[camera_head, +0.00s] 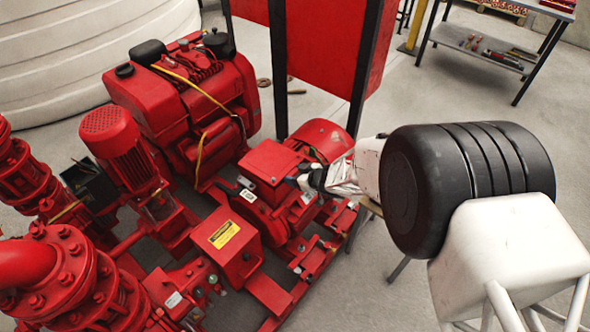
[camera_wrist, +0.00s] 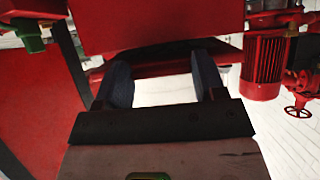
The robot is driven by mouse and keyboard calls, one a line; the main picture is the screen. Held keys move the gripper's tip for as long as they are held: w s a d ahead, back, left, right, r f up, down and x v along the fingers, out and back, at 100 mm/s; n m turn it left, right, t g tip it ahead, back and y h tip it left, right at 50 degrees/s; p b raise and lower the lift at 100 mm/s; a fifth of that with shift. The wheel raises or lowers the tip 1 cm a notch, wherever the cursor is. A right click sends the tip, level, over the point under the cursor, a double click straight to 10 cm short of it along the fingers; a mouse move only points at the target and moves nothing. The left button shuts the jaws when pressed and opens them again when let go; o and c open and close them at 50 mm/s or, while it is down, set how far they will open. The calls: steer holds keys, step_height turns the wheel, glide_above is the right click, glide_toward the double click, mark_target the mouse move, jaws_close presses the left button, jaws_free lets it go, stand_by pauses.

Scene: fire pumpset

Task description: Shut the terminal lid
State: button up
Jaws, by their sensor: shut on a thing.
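The red terminal lid (camera_head: 272,161) sits on top of the red motor's terminal box in the head view. How far it stands open is hard to tell. In the wrist view a broad red panel, which looks like the lid (camera_wrist: 160,25), fills the top middle, with a dark edge below it. My gripper (camera_head: 296,181) is at the lid's right side in the head view. In the wrist view its two dark fingers (camera_wrist: 162,72) reach up to the panel's dark edge, apart from each other, and hold there. The exact contact at the fingertips is hidden.
The red engine (camera_head: 185,85) stands behind and left of the motor. A red box with a yellow label (camera_head: 224,236) is in front. A tall red panel on dark posts (camera_head: 325,50) rises behind. A workbench (camera_head: 490,45) stands far right. Open floor lies right of the pumpset.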

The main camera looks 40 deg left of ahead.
steer(key=f, duration=0.1)
steer(key=f+y, duration=0.1)
steer(key=f, duration=0.1)
steer(key=shift+d+y, duration=0.2)
steer(key=shift+y, duration=0.1)
steer(key=shift+s+f, duration=0.1)
steer(key=shift+f, duration=0.05)
steer(key=o, duration=1.3)
steer(key=shift+d+f, duration=0.1)
steer(key=shift+d, duration=0.05)
steer(key=shift+a+r+v, duration=0.1)
steer(key=shift+r+v, duration=0.1)
steer(key=shift+v, duration=1.1)
steer(key=shift+a+r+v, duration=0.1)
steer(key=shift+r+v, duration=0.15)
steer(key=shift+v, duration=1.05)
steer(key=shift+a+r+v, duration=0.1)
steer(key=shift+r+v, duration=0.1)
steer(key=shift+v, duration=1.1)
